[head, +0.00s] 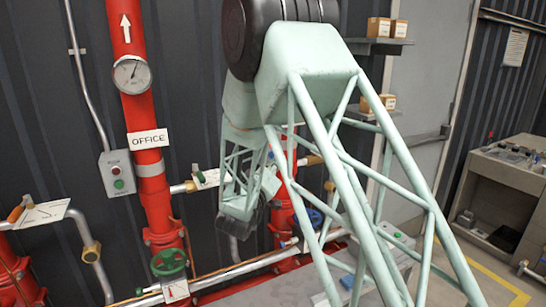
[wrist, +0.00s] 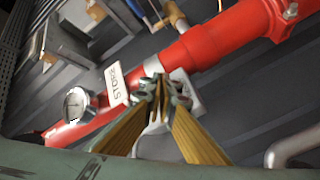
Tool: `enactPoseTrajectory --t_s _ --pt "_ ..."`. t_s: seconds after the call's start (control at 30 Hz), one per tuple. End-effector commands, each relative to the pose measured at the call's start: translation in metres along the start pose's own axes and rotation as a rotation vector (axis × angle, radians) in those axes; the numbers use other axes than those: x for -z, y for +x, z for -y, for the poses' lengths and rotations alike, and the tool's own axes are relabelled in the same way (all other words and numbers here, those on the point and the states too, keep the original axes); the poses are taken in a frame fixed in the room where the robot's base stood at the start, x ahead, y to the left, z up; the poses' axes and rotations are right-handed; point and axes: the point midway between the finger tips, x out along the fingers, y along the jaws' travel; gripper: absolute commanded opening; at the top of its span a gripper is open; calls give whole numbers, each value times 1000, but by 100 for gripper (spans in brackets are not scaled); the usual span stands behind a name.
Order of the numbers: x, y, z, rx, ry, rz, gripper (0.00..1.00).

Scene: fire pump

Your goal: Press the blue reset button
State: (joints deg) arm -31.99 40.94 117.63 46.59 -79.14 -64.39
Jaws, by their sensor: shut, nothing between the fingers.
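My gripper (wrist: 160,92) is shut and empty in the wrist view, its fingertips together in front of a light grey box (wrist: 187,95) beside a red pipe. The fingers cover much of that box, so I cannot see a blue button on it or tell whether they touch it. In the head view, a grey control box (head: 117,173) on the left wall carries a red button and a green button. No blue reset button shows clearly in either view. My arm hides the middle of the head view, and I cannot make out my fingertips there.
A red pipe with an OFFICE sign (head: 148,139) and a gauge (head: 132,75) stands left of my arm. The wrist view shows a STORE sign (wrist: 117,87) and another gauge (wrist: 76,104). A green handwheel (head: 168,263) and a workbench (head: 500,180) flank the arm.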

Motion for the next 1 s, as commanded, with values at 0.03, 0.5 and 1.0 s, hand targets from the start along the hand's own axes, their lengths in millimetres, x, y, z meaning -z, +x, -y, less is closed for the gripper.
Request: enactPoseTrajectory --t_s 0.03,0.5,1.0 --pt "0 0 0 0 0 0 0" --pt "3 4 4 0 0 0 0" --pt "4 6 4 0 0 0 0"
